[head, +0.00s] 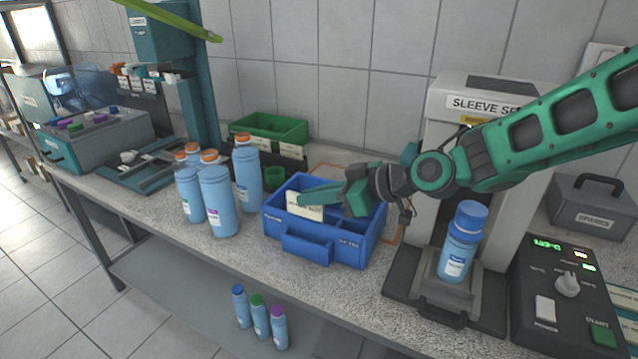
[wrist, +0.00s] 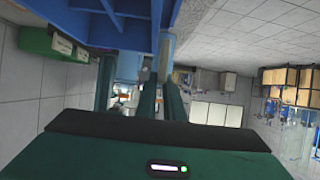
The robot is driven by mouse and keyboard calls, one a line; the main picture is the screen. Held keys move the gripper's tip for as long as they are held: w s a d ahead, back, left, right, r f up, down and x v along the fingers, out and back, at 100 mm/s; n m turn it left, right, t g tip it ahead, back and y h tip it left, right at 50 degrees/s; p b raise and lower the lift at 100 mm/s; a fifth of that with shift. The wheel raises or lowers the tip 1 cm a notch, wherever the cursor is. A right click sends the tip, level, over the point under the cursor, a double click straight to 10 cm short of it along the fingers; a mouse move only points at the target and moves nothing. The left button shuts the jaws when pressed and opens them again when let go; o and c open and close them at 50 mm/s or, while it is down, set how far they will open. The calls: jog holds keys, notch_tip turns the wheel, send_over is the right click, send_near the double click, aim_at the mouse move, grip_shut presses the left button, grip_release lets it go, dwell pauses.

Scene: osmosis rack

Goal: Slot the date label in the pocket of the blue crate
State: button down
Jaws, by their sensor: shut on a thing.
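The blue crate (head: 365,248) stands on the bench in the head view, with a box-like blue piece (head: 307,248) sticking out of its front. My gripper (head: 303,198) reaches in from the right over the crate, its fingers pointing left. It is shut on the cream date label (head: 305,210), which hangs upright at the crate's left part, near the top of the front wall. Whether the label touches the crate I cannot tell. In the wrist view my two fingers (wrist: 158,85) are close together and blue crate walls (wrist: 110,25) fill the top; the label is not clear there.
Blue bottles with orange caps (head: 219,200) stand left of the crate. A green crate (head: 270,130) is behind it. A sleeve machine (head: 490,92) with a blue-capped bottle (head: 460,243) stands to the right. Capped bottles (head: 260,317) show below the bench's front edge.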

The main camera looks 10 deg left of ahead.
aim_at(315, 218)
jog(key=shift+w, duration=0.2)
jog(key=shift+a+f, duration=0.1)
jog(key=shift+f, duration=0.05)
jog(key=shift+f, duration=0.1)
jog(key=shift+f, duration=1.75)
jog(key=shift+d, duration=0.3)
jog(key=shift+f, duration=0.9)
dwell(0.6)
jog(key=shift+r, duration=0.2)
dwell(0.5)
